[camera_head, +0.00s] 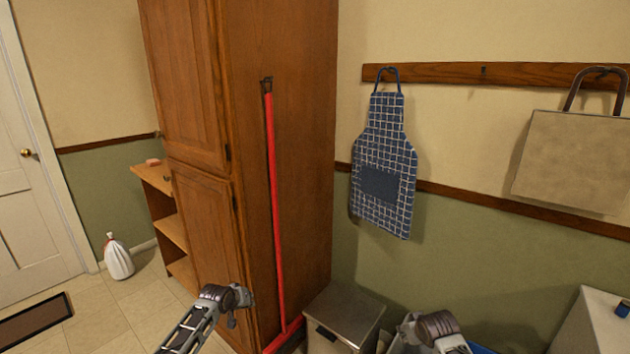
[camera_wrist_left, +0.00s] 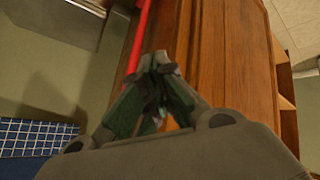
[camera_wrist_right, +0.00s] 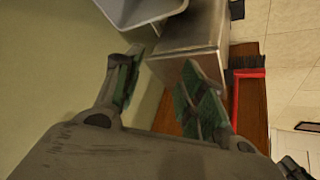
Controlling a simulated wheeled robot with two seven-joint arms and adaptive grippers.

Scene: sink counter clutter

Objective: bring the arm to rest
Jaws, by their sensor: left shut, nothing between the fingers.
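My left gripper (camera_head: 238,302) is in front of the lower part of the wooden cabinet in the head view. In the left wrist view its fingertips (camera_wrist_left: 158,62) meet and hold nothing, with the cabinet and the red handle behind them. My right arm shows at the bottom of the head view, right of the metal bin; its fingers are cut off there. In the right wrist view the right gripper (camera_wrist_right: 157,80) has its fingers apart, with nothing between them. The bin and a grey container lie beyond them.
A tall wooden cabinet (camera_head: 295,180) has a red-handled broom (camera_head: 274,190) on its side. A metal bin (camera_head: 345,310) stands beside it. A blue checked apron (camera_head: 385,150) and a beige bag (camera_head: 572,160) hang on the wall. A white bag (camera_head: 118,260) sits on open floor at left.

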